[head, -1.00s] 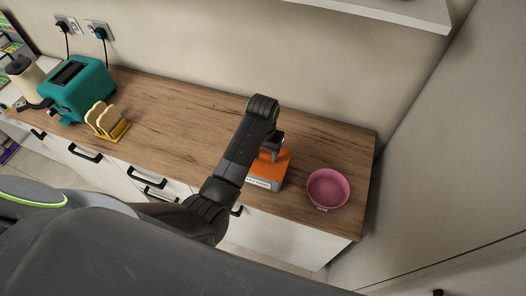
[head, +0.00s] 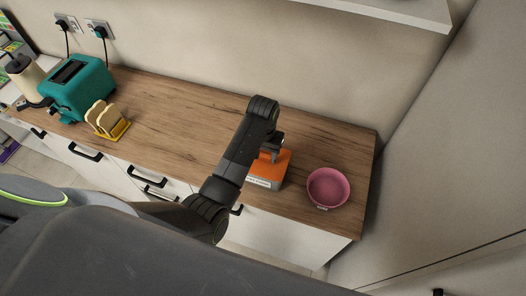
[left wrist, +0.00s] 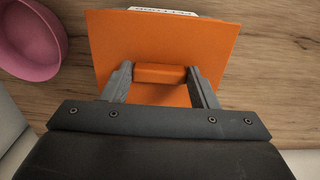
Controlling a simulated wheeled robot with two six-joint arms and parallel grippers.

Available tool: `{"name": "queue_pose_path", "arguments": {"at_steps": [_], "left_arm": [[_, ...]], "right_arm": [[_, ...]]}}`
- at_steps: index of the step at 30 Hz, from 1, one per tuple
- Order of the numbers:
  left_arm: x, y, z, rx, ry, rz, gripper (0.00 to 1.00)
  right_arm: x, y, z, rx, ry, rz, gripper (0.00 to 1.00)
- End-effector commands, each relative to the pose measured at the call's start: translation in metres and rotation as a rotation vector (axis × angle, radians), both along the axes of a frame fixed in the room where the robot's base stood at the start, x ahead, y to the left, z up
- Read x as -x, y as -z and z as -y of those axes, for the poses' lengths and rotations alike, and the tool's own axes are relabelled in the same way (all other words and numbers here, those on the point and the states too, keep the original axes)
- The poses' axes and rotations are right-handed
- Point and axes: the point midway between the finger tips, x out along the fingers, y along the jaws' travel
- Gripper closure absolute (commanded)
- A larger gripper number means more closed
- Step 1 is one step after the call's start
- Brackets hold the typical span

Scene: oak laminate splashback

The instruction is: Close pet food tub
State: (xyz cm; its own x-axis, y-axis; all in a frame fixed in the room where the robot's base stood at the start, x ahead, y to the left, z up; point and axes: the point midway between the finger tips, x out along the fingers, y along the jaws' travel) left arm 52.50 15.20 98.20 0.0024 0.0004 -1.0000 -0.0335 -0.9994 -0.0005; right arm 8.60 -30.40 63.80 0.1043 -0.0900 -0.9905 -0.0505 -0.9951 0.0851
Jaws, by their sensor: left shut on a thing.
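The pet food tub (head: 263,183) stands on the wooden counter, with a pale body, a label on its front and an orange lid (head: 284,165) lying over its top. In the left wrist view the lid (left wrist: 160,50) fills the middle, with a raised orange handle block (left wrist: 160,74). My left gripper (head: 272,153) comes down over the tub; in the left wrist view its fingers (left wrist: 161,80) are on both sides of the handle block, shut on it. My arm hides part of the tub. My right gripper is not in view.
A pink bowl (head: 328,188) stands on the counter just right of the tub; it also shows in the left wrist view (left wrist: 32,40). A teal toaster (head: 77,92) and a yellow toast rack (head: 107,121) stand far left. The counter between is clear.

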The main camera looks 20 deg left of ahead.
Motion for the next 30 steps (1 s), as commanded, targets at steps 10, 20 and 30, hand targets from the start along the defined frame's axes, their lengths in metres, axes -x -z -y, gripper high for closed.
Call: {"name": "queue_pose_path", "arguments": {"at_steps": [10, 20, 30], "left_arm": [[0.0001, 0.0004, 0.0002, 0.000, 0.000, 0.000, 0.68], [0.0000, 0.0059, 0.0002, 0.000, 0.000, 0.000, 0.68], [-0.0001, 0.0067, 0.0001, 0.000, 0.000, 0.000, 0.68]], "right_arm": [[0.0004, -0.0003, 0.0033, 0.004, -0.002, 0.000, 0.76], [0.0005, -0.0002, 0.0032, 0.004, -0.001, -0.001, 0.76], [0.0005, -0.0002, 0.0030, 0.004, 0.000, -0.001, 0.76]]}}
